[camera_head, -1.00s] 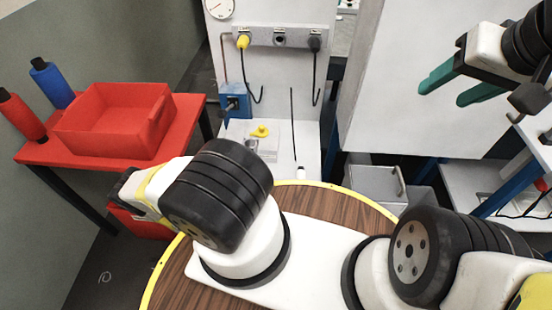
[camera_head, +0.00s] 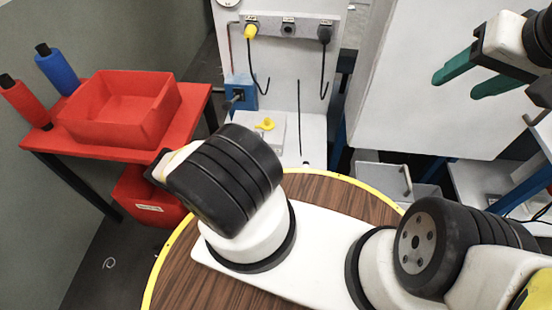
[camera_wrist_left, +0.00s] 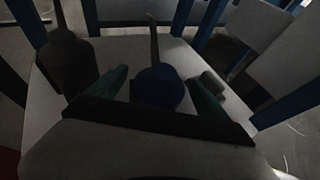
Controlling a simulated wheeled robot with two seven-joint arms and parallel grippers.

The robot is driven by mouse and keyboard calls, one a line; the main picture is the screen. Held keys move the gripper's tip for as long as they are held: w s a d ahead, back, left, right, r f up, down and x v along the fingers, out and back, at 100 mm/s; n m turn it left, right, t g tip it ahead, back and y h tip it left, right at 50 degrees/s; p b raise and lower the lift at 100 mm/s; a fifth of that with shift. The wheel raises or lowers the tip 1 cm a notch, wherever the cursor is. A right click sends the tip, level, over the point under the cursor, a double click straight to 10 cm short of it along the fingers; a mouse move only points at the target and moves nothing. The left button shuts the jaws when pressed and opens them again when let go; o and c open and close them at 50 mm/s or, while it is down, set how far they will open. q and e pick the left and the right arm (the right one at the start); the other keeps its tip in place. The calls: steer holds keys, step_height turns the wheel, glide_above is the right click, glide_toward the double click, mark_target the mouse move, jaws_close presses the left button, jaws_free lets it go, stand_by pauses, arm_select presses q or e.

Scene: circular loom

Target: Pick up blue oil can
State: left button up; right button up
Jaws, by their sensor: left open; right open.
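The blue oil can (camera_wrist_left: 160,90) shows in the left wrist view as a round dark-blue body with a thin upright spout on a pale surface (camera_wrist_left: 118,58). My left gripper (camera_wrist_left: 156,92) is open, its green fingers on either side of the can. I cannot tell whether they touch it. In the head view the left gripper is hidden behind its own arm, and I cannot make out the can there. My right gripper (camera_head: 468,82) is open and empty at the upper right of the head view, with green fingers apart.
A dark bottle-like thing (camera_wrist_left: 68,62) stands left of the can, and a small grey cylinder (camera_wrist_left: 212,80) lies to its right. Blue legs (camera_wrist_left: 183,18) rise behind. A red table (camera_head: 180,132) holds a red bin (camera_head: 120,128), a blue bobbin (camera_head: 57,70) and a red bobbin (camera_head: 25,104).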

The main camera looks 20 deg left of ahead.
arm_select(q)
steer(key=c, duration=1.8)
steer(key=shift+r, duration=0.1)
steer(key=shift+r, duration=0.55)
step_height(320, 180, up, 2)
steer(key=shift+r, duration=0.2)
steer(key=s+a+r, duration=0.1)
steer(key=s+a, duration=0.2)
steer(key=s, duration=1.2)
steer(key=shift+s+r, duration=0.15)
steer(key=shift+s, duration=0.25)
steer(key=shift+a, duration=0.1)
